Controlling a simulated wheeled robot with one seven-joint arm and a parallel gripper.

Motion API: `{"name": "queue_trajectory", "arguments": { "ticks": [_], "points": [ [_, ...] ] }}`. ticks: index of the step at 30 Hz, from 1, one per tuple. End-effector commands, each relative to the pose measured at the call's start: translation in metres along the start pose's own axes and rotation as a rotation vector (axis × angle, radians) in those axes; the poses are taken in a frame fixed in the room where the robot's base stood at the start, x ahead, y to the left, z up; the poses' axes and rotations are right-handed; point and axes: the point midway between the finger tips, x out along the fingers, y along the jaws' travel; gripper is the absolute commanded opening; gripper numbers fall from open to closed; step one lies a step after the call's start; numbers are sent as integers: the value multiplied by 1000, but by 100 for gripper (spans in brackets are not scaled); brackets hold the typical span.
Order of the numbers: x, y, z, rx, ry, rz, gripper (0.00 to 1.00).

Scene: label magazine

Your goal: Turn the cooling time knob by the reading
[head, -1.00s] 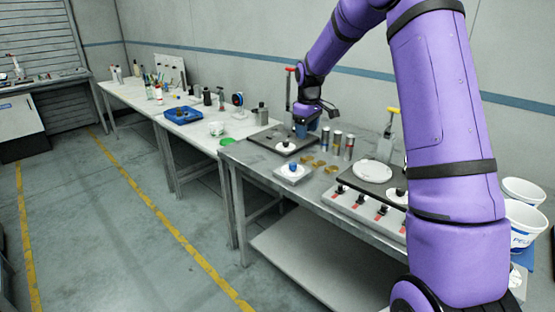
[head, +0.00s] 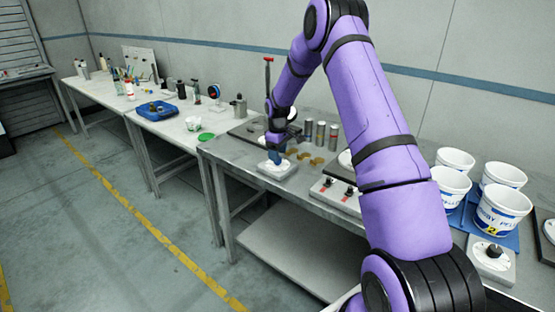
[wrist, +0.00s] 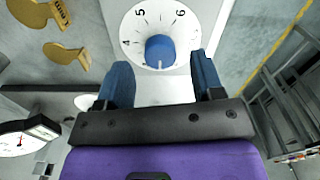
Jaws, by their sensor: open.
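A blue knob (wrist: 160,50) sits on a white round dial (wrist: 140,20) with black numbers, 4, 5 and 6 among them, in the wrist view. In the head view the white dial box (head: 277,171) stands at the front edge of the metal table, and its knob is largely hidden by my gripper. My gripper (wrist: 161,60), with blue fingers, is open, one finger on each side of the knob in the picture. I see gaps on both sides. In the head view my gripper (head: 276,155) points down over the box. A gauge (wrist: 12,142) with a red needle shows at lower left; its reading is too small to tell.
A black-knobbed control panel (head: 335,193) is further right. White buckets (head: 500,210) stand at the right. A blue tray (head: 157,110) is on the far table (head: 140,118).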

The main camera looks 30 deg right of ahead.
Motion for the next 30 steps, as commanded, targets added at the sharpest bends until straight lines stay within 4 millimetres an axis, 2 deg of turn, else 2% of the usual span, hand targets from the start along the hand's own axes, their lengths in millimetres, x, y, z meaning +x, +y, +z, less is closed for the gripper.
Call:
{"name": "queue_trajectory", "arguments": {
  "ticks": [3, 7, 18, 24, 25, 30],
  "points": [
    [16, 0, 0, 0, -1, -1, 61],
    [27, 0, 0, 0, -1, -1, 61],
    [30, 0, 0, 0, 0, 1, 61],
    [30, 0, 0, 0, 0, 1, 15],
    [30, 0, 0, 0, 0, 1, 12],
    [30, 0, 0, 5, 0, 1, 12]
  ]
}}
